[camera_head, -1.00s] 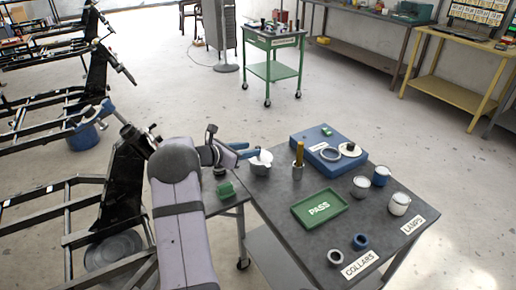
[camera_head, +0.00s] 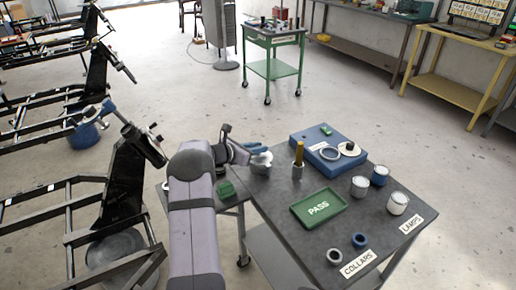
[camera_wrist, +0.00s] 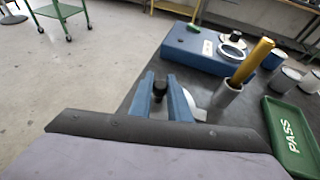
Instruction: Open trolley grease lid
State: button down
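The grease pot (camera_head: 260,168) is a small pale grey pot at the back left corner of the dark trolley top. My gripper (camera_head: 262,149) is at the pot, its blue fingers over the pot's top. In the wrist view, my gripper (camera_wrist: 160,76) has its two blue fingers apart, with a small black knob (camera_wrist: 160,91) between them. I cannot tell whether the fingers touch the knob. A pale round part (camera_wrist: 196,98) shows behind the right finger; the fingers and the gripper body hide most of the pot.
A grey holder (camera_wrist: 228,101) with a yellow-handled tool (camera_wrist: 255,61) stands close to the right of my gripper. A blue box (camera_head: 306,141), a green PASS tray (camera_head: 319,208), white and blue pots (camera_head: 397,204) and collar rings (camera_head: 334,256) are also on the trolley top.

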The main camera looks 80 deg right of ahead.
jog(key=shift+d, duration=0.1)
jog(key=shift+s+d+r+m+g+y, duration=0.1)
jog(key=shift+s+d+m+g+y, duration=0.25)
jog(key=shift+m+g, duration=0.4)
jog(key=shift+s+d+m+g+y+b, duration=0.25)
jog(key=shift+s+m+g+y+b, duration=0.15)
jog(key=shift+m+g+y+b, duration=0.25)
jog(key=c, duration=1.7)
grip_release()
jog(key=shift+o, duration=0.2)
jog(key=shift+a, duration=0.1)
jog(key=b+v, duration=0.1)
jog(key=v, duration=0.6)
jog(key=shift+w, duration=0.2)
